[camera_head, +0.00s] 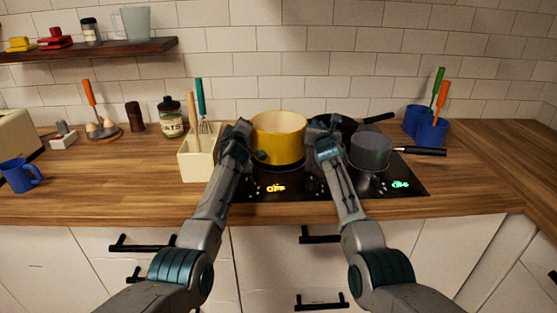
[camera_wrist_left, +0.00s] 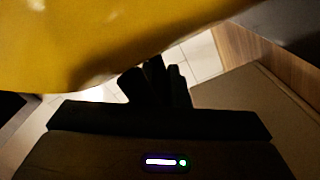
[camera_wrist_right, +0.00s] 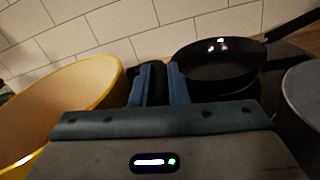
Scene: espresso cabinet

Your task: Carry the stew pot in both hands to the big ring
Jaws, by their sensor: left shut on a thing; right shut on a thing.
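The yellow stew pot (camera_head: 279,140) is at the hob's left part, between my two grippers. It looks upright and empty inside. My left gripper (camera_head: 241,130) is shut on its left side, and my right gripper (camera_head: 318,128) is shut on its right side. The handles are hidden by the grippers. The pot's yellow wall (camera_wrist_left: 100,40) fills the top of the left wrist view, and its rim (camera_wrist_right: 112,90) shows at left in the right wrist view. The black hob (camera_head: 330,188) lies under it; I cannot tell whether the pot touches it. The big ring is not clearly visible.
A black frying pan (camera_wrist_right: 215,65) stands behind my right gripper. A grey saucepan (camera_head: 371,150) with a black handle stands right of my right arm. A cream utensil box (camera_head: 197,165) is close to my left gripper. Blue cups (camera_head: 432,132) stand at the right.

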